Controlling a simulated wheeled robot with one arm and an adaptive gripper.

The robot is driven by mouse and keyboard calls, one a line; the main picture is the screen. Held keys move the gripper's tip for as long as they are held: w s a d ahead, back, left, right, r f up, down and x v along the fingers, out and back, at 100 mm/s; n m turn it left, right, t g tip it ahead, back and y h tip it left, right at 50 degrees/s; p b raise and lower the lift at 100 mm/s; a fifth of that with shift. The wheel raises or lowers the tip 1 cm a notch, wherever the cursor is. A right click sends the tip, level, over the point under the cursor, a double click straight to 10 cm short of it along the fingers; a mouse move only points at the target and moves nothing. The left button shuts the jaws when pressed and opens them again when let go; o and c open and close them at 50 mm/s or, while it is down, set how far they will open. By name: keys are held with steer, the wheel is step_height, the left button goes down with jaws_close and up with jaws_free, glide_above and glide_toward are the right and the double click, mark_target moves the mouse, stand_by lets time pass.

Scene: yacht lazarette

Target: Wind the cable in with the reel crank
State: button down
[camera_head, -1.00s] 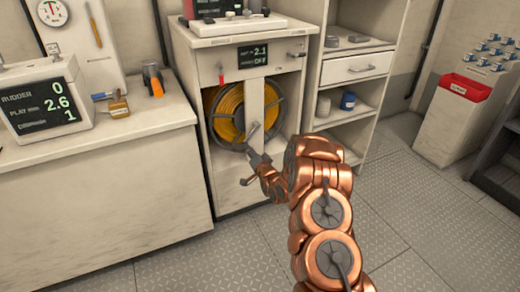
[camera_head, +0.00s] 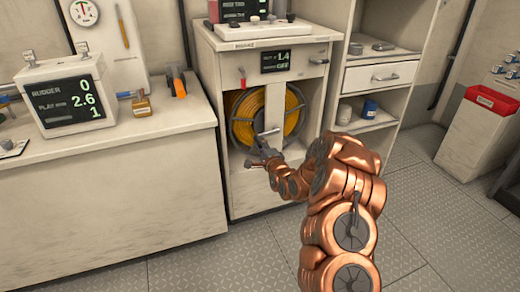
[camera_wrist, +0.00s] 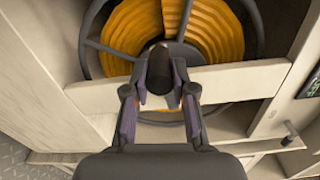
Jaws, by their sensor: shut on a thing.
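The reel, wound with yellow-orange cable (camera_head: 290,112), sits in an opening in the front of a pale cabinet, behind a pale bar. In the wrist view the coiled cable (camera_wrist: 217,30) fills the top of the picture inside dark rim and spokes. My gripper (camera_head: 262,150) is at the lower front of the reel. In the wrist view my gripper (camera_wrist: 160,92) is shut on the dark crank handle (camera_wrist: 159,66), in front of the bar. The crank arm is mostly hidden by the fingers. The cabinet display (camera_head: 282,60) reads about 1.4 above OFF.
A small red lever (camera_head: 242,78) is on the cabinet front left of the display. A worktop (camera_head: 110,150) with a rudder display (camera_head: 72,100) stands left. Open shelves (camera_head: 372,122) with a blue jar stand right. The grey floor is clear.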

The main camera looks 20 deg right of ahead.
steer(key=shift+r+m, duration=0.3)
steer(key=c, duration=0.9)
jaws_free()
steer(key=shift+c, duration=0.2)
steer(key=shift+s, duration=0.15)
steer(key=s, duration=1.1)
steer(key=shift+s+d, duration=0.35)
steer(key=shift+d, duration=0.1)
